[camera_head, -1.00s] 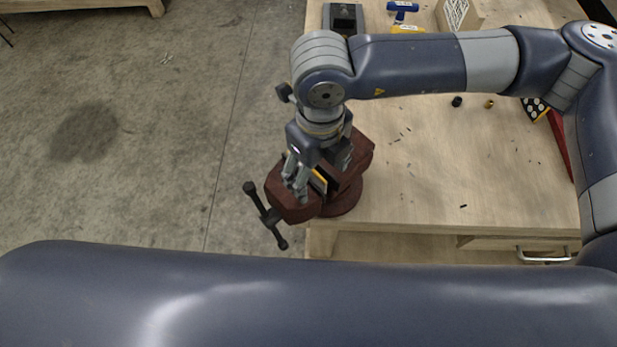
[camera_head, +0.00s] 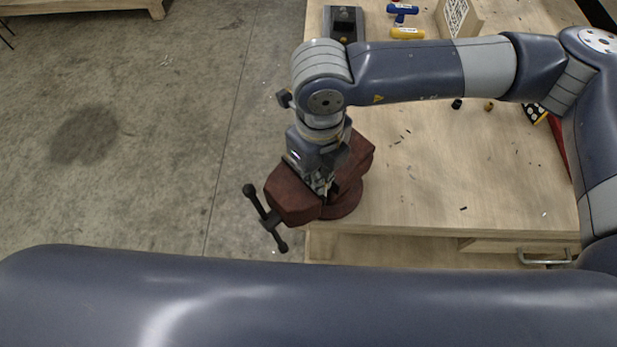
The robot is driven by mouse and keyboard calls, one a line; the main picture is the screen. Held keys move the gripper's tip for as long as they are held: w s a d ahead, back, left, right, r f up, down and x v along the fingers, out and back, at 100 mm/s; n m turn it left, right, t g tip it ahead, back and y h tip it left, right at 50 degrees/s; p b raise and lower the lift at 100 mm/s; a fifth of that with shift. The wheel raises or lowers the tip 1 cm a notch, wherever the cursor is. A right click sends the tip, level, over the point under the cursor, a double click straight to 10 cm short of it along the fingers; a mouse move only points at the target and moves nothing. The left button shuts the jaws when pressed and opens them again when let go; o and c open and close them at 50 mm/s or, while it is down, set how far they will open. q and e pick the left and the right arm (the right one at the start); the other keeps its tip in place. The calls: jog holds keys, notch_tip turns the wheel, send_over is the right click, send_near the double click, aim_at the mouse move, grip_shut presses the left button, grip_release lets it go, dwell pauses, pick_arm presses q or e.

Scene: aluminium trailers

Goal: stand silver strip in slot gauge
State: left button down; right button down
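My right gripper (camera_head: 322,184) comes in from the right and points down into the dark red vise (camera_head: 292,197) at the table's near left corner. Its fingers are low at the vise jaws, and I cannot tell whether they are open or shut. No silver strip can be made out; the gripper and wrist cover much of the jaw gap. A dark grey block with a black recessed top (camera_head: 343,24) stands at the table's far left; I cannot tell whether it is the slot gauge. My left gripper is out of view.
The wooden table (camera_head: 430,190) has a clear middle with small dark bits. A blue-handled tool (camera_head: 402,10), a yellow object (camera_head: 407,33) and a wooden block (camera_head: 457,18) lie at the back. The vise's black handle (camera_head: 266,218) juts out left.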

jog(key=shift+r, duration=0.15)
jog(key=shift+r+p, duration=1.4)
jog(key=shift+r, duration=3.5)
